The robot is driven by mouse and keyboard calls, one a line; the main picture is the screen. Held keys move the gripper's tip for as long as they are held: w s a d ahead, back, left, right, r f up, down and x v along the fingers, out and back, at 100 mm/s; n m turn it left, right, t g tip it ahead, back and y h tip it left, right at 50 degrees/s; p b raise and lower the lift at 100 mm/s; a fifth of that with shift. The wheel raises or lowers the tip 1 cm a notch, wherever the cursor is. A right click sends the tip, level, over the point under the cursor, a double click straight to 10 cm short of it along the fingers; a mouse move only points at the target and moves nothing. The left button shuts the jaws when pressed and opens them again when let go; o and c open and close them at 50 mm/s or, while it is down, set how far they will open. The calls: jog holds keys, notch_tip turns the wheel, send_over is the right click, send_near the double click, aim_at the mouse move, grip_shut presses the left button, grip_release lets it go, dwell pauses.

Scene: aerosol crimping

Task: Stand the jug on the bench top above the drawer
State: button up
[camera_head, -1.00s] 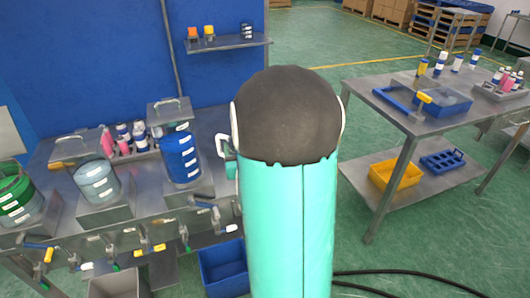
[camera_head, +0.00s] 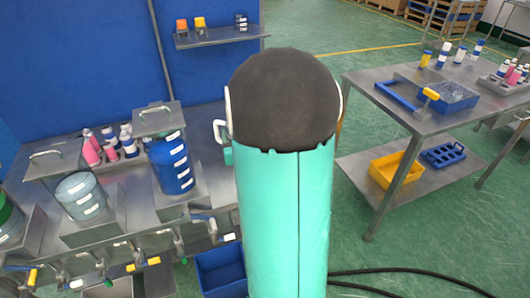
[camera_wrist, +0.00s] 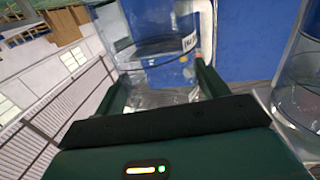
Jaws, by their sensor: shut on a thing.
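A clear jug (camera_wrist: 160,75) with a white handle and a white label fills the upper middle of the wrist view. My gripper (camera_wrist: 162,88) is shut on it, with a dark green finger on either side. In the head view my own arm hides most of the gripper and jug; a white handle (camera_head: 219,130) shows at its left edge. The steel bench top (camera_head: 120,172) is at left, with tanks and bottles on it. I cannot make out a drawer.
A blue tank (camera_head: 171,165) and a clear tank (camera_head: 80,197) stand along the bench, with valves in front. A wall shelf (camera_head: 222,36) is above. A steel table (camera_head: 400,105) with blue trays is at right. A black cable (camera_head: 400,275) crosses the green floor.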

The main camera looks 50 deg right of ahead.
jog(key=d+f, duration=1.2)
jog(key=d, duration=0.1)
jog(key=shift+s+f, duration=0.35)
jog(key=shift+s, duration=0.1)
jog(key=shift+f, duration=0.4)
jog(key=shift+a+f, duration=0.1)
jog(key=shift+f, duration=0.15)
jog(key=o, duration=1.6)
jog(key=shift+f, duration=0.15)
jog(key=shift+c, duration=0.2)
